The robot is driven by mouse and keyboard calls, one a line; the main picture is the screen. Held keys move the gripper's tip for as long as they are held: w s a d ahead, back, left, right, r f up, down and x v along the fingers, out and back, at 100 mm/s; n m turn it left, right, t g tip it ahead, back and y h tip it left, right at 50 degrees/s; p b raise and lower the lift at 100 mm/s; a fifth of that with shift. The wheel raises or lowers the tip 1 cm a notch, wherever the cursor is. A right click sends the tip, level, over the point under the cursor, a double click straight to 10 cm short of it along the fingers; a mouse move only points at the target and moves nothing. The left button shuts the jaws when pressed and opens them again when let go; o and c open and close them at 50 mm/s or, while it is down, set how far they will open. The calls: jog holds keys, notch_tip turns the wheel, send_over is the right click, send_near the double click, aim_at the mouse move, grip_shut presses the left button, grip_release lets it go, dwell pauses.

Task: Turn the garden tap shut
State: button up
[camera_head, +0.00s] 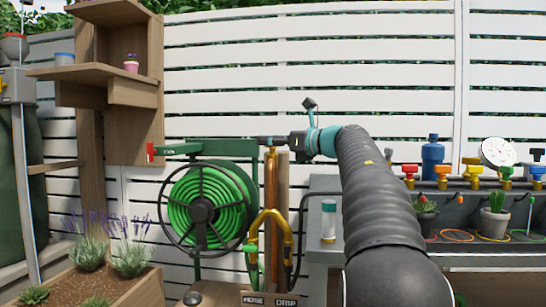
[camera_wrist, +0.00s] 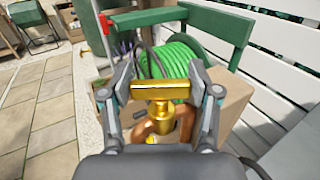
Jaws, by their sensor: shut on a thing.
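The garden tap's brass bar handle (camera_wrist: 158,89) lies crosswise in the wrist view, on top of a brass tap body (camera_wrist: 161,110). My gripper (camera_wrist: 160,84) is shut on the handle, with one finger at each end of the bar. In the head view my gripper (camera_head: 270,141) is at the top of an upright copper pipe (camera_head: 271,180), right of the hose reel (camera_head: 203,208). The handle is hard to make out there, partly behind the gripper. I cannot tell whether water runs.
The green hose reel stands close to the tap, and its green bracket (camera_head: 190,147) reaches near my gripper. A brass hose fork (camera_head: 268,217) stands below, by the HOSE and DRIP labels. A bench (camera_head: 322,257) with pots and coloured valves is at right. A white slatted fence (camera_head: 390,75) stands behind.

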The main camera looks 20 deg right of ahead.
jog(key=m+t+h, duration=0.1)
jog(key=m+h, duration=0.1)
jog(key=m+t+h, duration=0.1)
jog(key=h, duration=0.2)
jog(key=shift+a+r+m+h, duration=0.1)
jog(key=shift+a+m+h, duration=0.1)
jog(key=shift+m+h, duration=0.15)
jog(key=shift+r+m+h+p, duration=0.2)
jog(key=shift+m+h+p, duration=0.7)
jog(key=shift+h, duration=0.25)
jog(key=m+h+p, duration=0.1)
jog(key=h+p, duration=0.1)
jog(key=m+h+p, duration=0.1)
jog(key=p, duration=0.1)
jog(key=shift+r+h, duration=0.2)
jog(key=shift+h, duration=0.2)
jog(key=m+g+h+p, duration=0.1)
jog(key=m+h+p, duration=0.1)
jog(key=h+p, duration=0.1)
jog(key=shift+f+m+p, duration=0.15)
jog(key=shift+m+p, duration=0.1)
jog(key=shift+p, duration=0.15)
jog(key=shift+d+f+m+g+h+p, duration=0.1)
jog(key=shift+f+m+g+h+p, duration=0.1)
jog(key=shift+m+g+h, duration=0.5)
jog(key=shift+f+m+g+h+p, duration=0.15)
jog(key=shift+m+h, duration=0.25)
jog(key=shift+h, duration=0.9)
jog(key=o, duration=1.2)
jog(key=shift+c, duration=0.2)
